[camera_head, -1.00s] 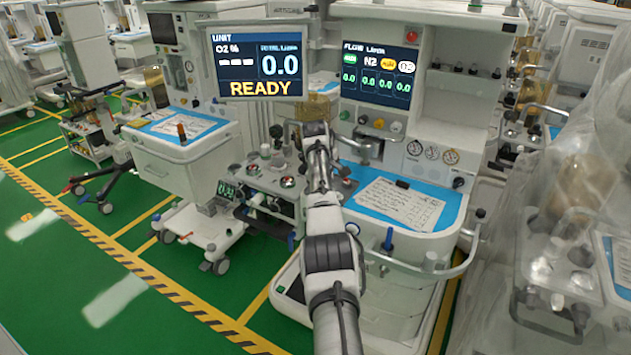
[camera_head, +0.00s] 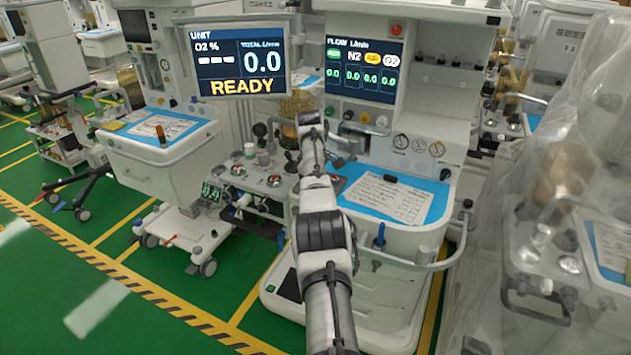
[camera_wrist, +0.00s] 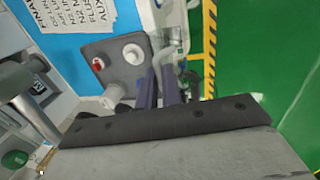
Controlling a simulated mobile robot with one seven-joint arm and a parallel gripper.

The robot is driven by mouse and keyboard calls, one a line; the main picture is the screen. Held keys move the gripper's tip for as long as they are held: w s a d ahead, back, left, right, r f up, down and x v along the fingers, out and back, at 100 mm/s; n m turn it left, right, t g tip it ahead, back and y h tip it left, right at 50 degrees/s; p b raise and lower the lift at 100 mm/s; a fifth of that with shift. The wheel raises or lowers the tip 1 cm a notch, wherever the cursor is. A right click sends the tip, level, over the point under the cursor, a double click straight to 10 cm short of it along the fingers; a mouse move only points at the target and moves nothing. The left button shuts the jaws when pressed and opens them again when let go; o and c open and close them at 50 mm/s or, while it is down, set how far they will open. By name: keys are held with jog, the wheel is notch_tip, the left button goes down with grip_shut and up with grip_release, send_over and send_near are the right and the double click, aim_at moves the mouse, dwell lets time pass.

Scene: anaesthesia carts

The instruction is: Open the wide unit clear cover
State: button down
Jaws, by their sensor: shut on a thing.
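The wide unit (camera_head: 425,238) stands at the centre right in the head view, with a blue worktop and a flow screen. My arm reaches to its left side, and my gripper is hidden behind the arm there. In the wrist view my gripper (camera_wrist: 160,88) shows as two dark purplish fingers close together. They are shut on a pale thin thing (camera_wrist: 159,66), which is partly hidden between them. A grey panel (camera_wrist: 122,70) with white knobs lies beside the fingers. I cannot make out the clear cover for certain.
A screen reading READY (camera_head: 238,62) hangs left of my arm. A white cart (camera_head: 165,150) stands at the left. A unit draped in clear plastic (camera_head: 570,180) stands close on the right. Green floor (camera_head: 60,300) is free at the lower left.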

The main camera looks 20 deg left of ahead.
jog(key=c, duration=2)
grip_release()
jog(key=shift+w+d+r+t, duration=0.15)
jog(key=shift+w+r+t, duration=0.15)
jog(key=shift+w+r, duration=0.25)
jog(key=o, duration=0.4)
jog(key=shift+w+f, duration=0.25)
jog(key=shift+f, duration=0.05)
jog(key=shift+s, duration=0.15)
jog(key=shift+f, duration=0.1)
jog(key=b+v, duration=0.3)
jog(key=v, duration=1.1)
jog(key=shift+b, duration=0.35)
